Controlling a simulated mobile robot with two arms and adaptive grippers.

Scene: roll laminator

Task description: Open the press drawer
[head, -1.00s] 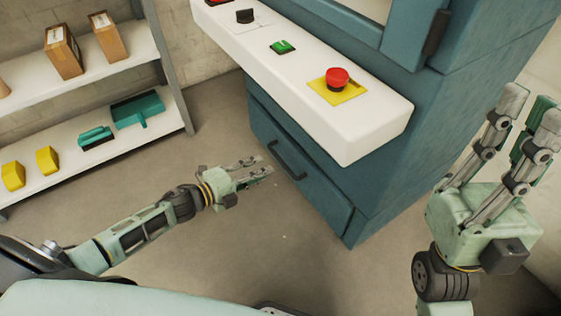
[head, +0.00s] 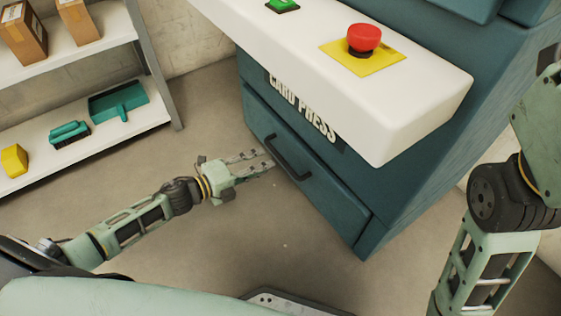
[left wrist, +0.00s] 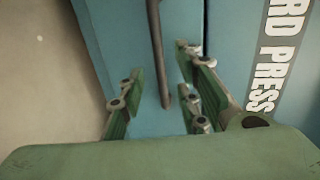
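The blue-green press drawer (head: 322,195) is low on the card press and its front looks flush with the body. Its dark bar handle (head: 287,158) runs along the front. My left gripper (head: 268,159) is at the handle, fingers apart. In the left wrist view the handle (left wrist: 157,45) reaches into the gap between the open fingers of the left gripper (left wrist: 160,85). I cannot tell whether they touch it. My right gripper (head: 542,125) is cut off at the right edge; its fingers are out of frame.
A white control ledge (head: 400,120) with a red button (head: 364,38) juts out above the drawer. A shelf (head: 100,132) with a teal dustpan (head: 118,102), a brush (head: 70,134) and boxes stands at left. The floor before the drawer is clear.

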